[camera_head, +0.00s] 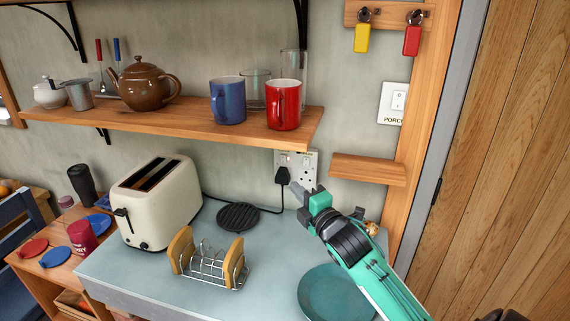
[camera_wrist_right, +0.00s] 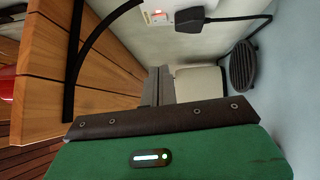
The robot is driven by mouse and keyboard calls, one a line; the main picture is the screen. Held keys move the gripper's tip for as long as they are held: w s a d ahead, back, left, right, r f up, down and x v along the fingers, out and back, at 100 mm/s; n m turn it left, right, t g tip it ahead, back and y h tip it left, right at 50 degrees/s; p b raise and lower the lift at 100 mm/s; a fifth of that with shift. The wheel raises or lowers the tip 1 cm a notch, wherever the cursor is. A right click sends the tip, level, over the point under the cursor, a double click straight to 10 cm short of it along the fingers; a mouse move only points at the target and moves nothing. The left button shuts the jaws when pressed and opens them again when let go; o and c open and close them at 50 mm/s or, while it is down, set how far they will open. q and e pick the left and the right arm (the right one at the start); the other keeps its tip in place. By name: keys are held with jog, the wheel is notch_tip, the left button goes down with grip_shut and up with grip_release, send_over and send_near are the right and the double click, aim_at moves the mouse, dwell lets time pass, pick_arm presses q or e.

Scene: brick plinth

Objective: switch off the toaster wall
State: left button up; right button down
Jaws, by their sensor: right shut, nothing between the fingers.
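A cream toaster (camera_head: 155,205) stands on the pale blue worktop, and its black cord runs to a black plug (camera_head: 282,175) in the left half of the white double wall socket (camera_head: 307,160). The right half has no plug in it. The wrist view shows the socket (camera_wrist_right: 155,17) at the top edge with a small orange-red mark, beside the plug (camera_wrist_right: 190,18). My right gripper (camera_head: 296,189) is shut and empty, with its fingertips just below the socket; contact cannot be told. Its fingers (camera_wrist_right: 158,86) also show in the wrist view. My left gripper is out of view.
A wooden shelf (camera_head: 170,118) with mugs and a teapot hangs above the socket. A small wooden ledge (camera_head: 368,169) juts out to the right. A toast rack (camera_head: 210,262), a black trivet (camera_head: 238,216) and a teal plate (camera_head: 335,295) are on the worktop.

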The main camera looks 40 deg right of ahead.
jog(key=p, duration=0.2)
send_near(283, 159)
jog(key=w+a+r, duration=0.1)
jog(key=w+a, duration=0.2)
jog(key=w, duration=0.2)
jog(key=shift+w+d+r+p, duration=0.1)
jog(key=shift+w+d+p, duration=0.7)
jog(key=shift+d, duration=0.4)
